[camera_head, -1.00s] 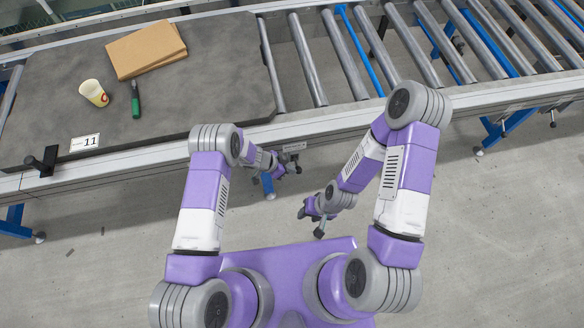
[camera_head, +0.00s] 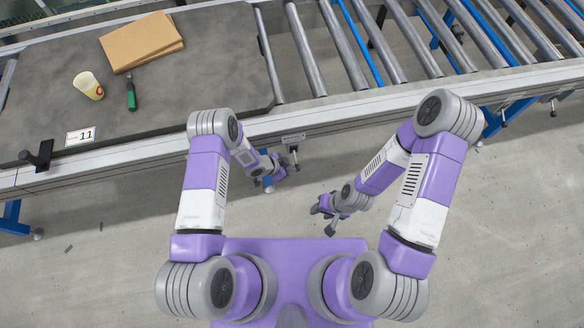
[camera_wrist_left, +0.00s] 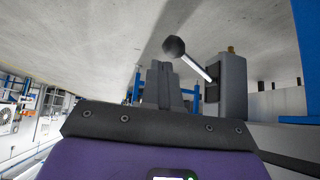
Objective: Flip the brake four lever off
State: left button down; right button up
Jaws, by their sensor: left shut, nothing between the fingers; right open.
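A lever (camera_wrist_left: 196,66) with a dark ball knob and a bright metal rod tilts out from a grey housing (camera_wrist_left: 233,88) in the left wrist view. In the head view the lever's small unit (camera_head: 294,151) hangs below the conveyor's front rail, under a small plate too small to read. My left gripper (camera_wrist_left: 163,70) is shut and empty; its fingertips lie just left of and below the knob in the wrist view, apparently apart from it. In the head view my left gripper (camera_head: 279,168) is beside the unit. My right gripper (camera_head: 324,219) is open and empty over the floor.
The grey tabletop (camera_head: 200,70) holds a cup (camera_head: 89,86), a green-and-black tool (camera_head: 131,92) and brown cardboard (camera_head: 141,42). A plate marked 11 (camera_head: 80,136) and a black bracket (camera_head: 40,156) are at its front left. Rollers (camera_head: 345,45) lie to the right.

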pick_arm(q)
jog(key=shift+r, duration=0.1)
jog(key=shift+r+p, duration=0.45)
jog(key=shift+r, duration=0.25)
jog(key=s+a+r+p, duration=0.4)
jog(key=s+a+r, duration=0.2)
jog(key=s, duration=0.4)
jog(key=shift+a, duration=0.7)
